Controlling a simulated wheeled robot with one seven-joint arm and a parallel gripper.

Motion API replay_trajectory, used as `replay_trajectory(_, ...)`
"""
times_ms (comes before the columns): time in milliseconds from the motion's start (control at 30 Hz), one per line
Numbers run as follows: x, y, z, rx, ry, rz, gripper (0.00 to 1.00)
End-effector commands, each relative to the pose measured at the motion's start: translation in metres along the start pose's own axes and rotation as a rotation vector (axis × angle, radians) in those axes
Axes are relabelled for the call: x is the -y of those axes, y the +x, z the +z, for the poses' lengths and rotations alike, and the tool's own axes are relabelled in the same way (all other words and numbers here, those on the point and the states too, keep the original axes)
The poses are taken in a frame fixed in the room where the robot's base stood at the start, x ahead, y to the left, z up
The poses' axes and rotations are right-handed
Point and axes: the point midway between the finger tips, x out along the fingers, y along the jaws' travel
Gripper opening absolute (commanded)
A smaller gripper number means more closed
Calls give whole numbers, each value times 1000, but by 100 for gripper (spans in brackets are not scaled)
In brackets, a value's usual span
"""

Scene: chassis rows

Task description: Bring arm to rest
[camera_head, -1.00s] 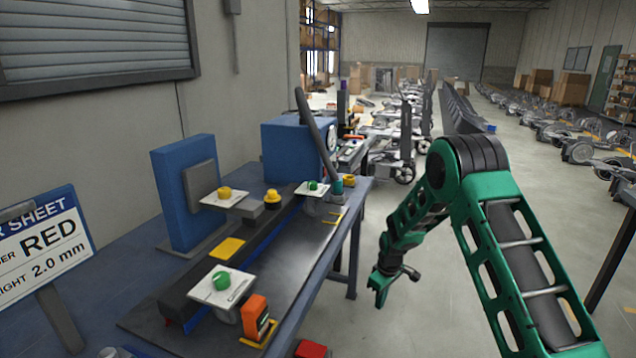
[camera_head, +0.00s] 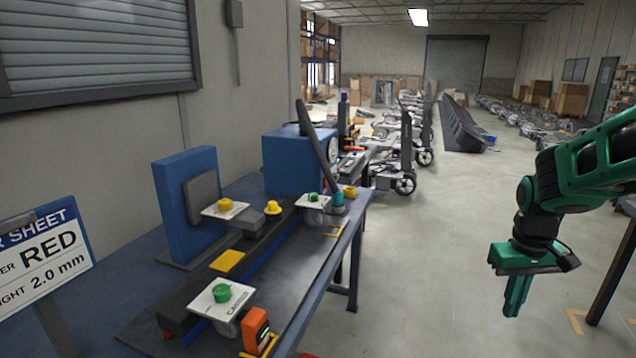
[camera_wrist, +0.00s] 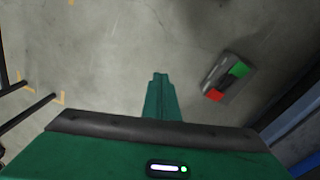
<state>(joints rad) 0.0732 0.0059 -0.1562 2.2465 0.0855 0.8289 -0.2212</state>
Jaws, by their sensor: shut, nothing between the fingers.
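My green gripper (camera_head: 517,296) hangs at the right of the head view, pointing down over the open floor. Its fingers are together with nothing between them. It is well to the right of the workbench and clear of it. In the wrist view the closed green fingers (camera_wrist: 160,97) stand out from the gripper body over grey floor. My green arm reaches in from the right edge of the head view.
The workbench (camera_head: 330,262) at left holds a blue upright block (camera_head: 188,203), a blue box (camera_head: 290,160) and an orange device (camera_head: 255,330). A grey piece with green and red patches (camera_wrist: 228,78) shows in the wrist view. Open floor lies between.

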Motion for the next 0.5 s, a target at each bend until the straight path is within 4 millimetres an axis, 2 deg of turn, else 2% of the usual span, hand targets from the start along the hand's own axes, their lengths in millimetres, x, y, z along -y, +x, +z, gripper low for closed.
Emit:
replay_trajectory(33,-6,-9,19,-2,42,-3,0)
replay_trajectory(200,-19,-28,83,15,184,-16,0)
replay_trajectory(400,-24,-37,156,36,341,-39,0)
replay_trajectory(500,-22,-38,186,45,405,-50,0)
